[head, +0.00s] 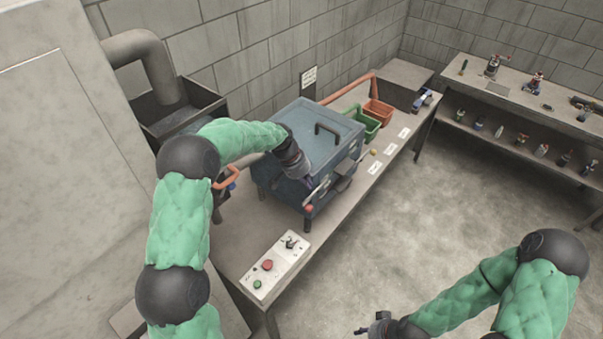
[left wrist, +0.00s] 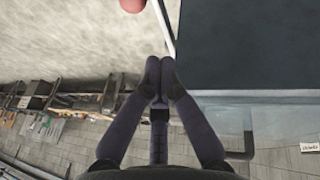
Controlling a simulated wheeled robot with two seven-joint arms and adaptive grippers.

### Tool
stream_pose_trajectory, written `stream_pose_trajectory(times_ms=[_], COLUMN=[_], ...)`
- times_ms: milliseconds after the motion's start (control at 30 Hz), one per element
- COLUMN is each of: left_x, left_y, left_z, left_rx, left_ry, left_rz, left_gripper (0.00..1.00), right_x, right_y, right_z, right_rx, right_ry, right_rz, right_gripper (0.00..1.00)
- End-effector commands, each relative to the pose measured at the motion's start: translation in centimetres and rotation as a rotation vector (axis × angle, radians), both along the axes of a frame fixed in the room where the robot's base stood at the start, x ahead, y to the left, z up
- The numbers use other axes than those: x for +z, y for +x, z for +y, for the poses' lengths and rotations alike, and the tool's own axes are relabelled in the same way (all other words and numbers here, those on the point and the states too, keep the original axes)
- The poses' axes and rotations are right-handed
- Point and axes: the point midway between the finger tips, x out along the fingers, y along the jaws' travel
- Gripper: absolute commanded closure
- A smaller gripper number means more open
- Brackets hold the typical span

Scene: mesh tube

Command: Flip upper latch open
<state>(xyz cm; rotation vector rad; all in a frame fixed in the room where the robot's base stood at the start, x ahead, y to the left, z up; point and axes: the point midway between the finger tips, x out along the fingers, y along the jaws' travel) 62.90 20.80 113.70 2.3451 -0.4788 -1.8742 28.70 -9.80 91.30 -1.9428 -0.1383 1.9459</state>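A blue-grey metal box (head: 310,140) with a dark handle on its lid stands on the long bench. A thin pale lever (head: 319,189) with a red knob (head: 309,208) is at its front; I cannot tell which fitting is the upper latch. My left gripper (head: 307,182) is at the near front of the box, close to the lever. In the left wrist view its fingertips (left wrist: 160,66) are together, beside the pale rod (left wrist: 165,28); contact is unclear. The red knob (left wrist: 132,5) is at the top edge. My right gripper (head: 372,328) is low in the head view, away from the bench, its fingers unclear.
A control panel (head: 275,267) with red and green buttons lies at the bench's near end. A green bin (head: 364,122) and an orange bin (head: 378,111) stand beyond the box. Shelves (head: 535,115) with small items stand at the right. The floor between is clear.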

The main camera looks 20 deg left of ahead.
Motion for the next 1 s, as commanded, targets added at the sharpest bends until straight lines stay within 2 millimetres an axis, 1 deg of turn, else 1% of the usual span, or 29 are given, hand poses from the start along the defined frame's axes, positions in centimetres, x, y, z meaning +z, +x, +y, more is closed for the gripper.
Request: stream_pose_trajectory(times_ms=[33,67,100,333,500,833,1000], left_x=[-0.9,-1.3,-1.7,-3.7,-4.2,-4.2,-4.5], left_y=[0.1,0.1,-0.4,-1.7,-2.0,-2.0,-1.8], left_z=[-0.3,-0.5,-0.4,-0.8,-0.8,-0.8,-0.8], left_rx=[-0.001,-0.001,0.0,0.0,0.0,0.0,0.0], left_ry=[0.0,0.0,-0.001,0.0,0.0,0.0,-0.004], left_rz=[0.004,0.004,0.003,0.001,-0.001,-0.001,-0.012], left_gripper=[1.0,1.0,1.0,1.0,1.0,1.0,1.0], right_x=[0.2,0.2,0.3,0.7,0.7,0.7,0.0], right_y=[0.0,0.0,0.0,0.0,0.0,0.0,0.0], right_z=[0.0,0.0,0.0,0.0,0.0,0.0,0.0], right_rx=[0.0,0.0,0.0,0.0,0.0,0.0,0.0], right_ry=[0.0,0.0,0.0,0.0,0.0,0.0,0.0], right_rz=[0.0,0.0,0.0,0.0,0.0,0.0,0.0], right_gripper=[0.58,0.58,0.58,0.58,0.58,0.58,0.58])
